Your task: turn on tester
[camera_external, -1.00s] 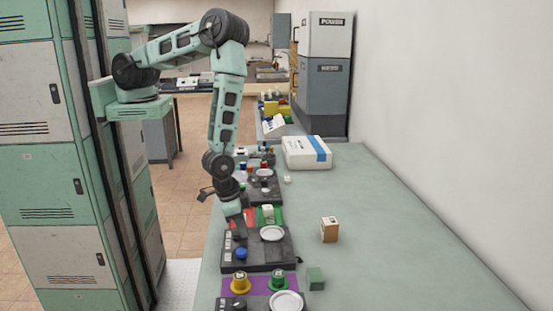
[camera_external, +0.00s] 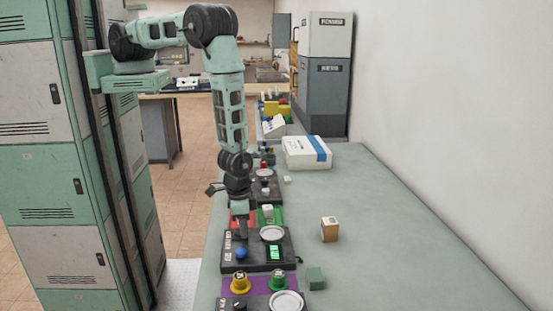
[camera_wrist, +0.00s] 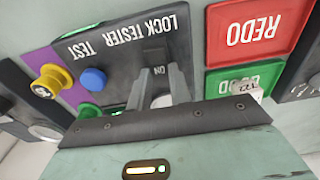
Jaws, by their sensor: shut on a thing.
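The lock tester (camera_external: 258,262) is a dark box on the bench, with a white round plate, a blue test button (camera_external: 241,253) and a small display (camera_external: 275,253) lit green. In the wrist view, the tester (camera_wrist: 122,62) shows its "LOCK TESTER", "TEST" and "ON" lettering, and the blue button (camera_wrist: 93,79) is left of my fingers. My gripper (camera_external: 243,231) points down at the tester's back left part. In the wrist view, my gripper (camera_wrist: 158,58) is shut on a small dark switch (camera_wrist: 155,46) by the "ON" label. The fingers partly hide the switch and the round plate.
A red "REDO" pad (camera_wrist: 255,35) and a green pad (camera_wrist: 232,80) with a white cube lie beside the tester. Yellow (camera_external: 240,283) and green (camera_external: 278,281) knobs stand on a purple mat in front. A small box (camera_external: 330,230) stands at right; the bench's right side is mostly clear.

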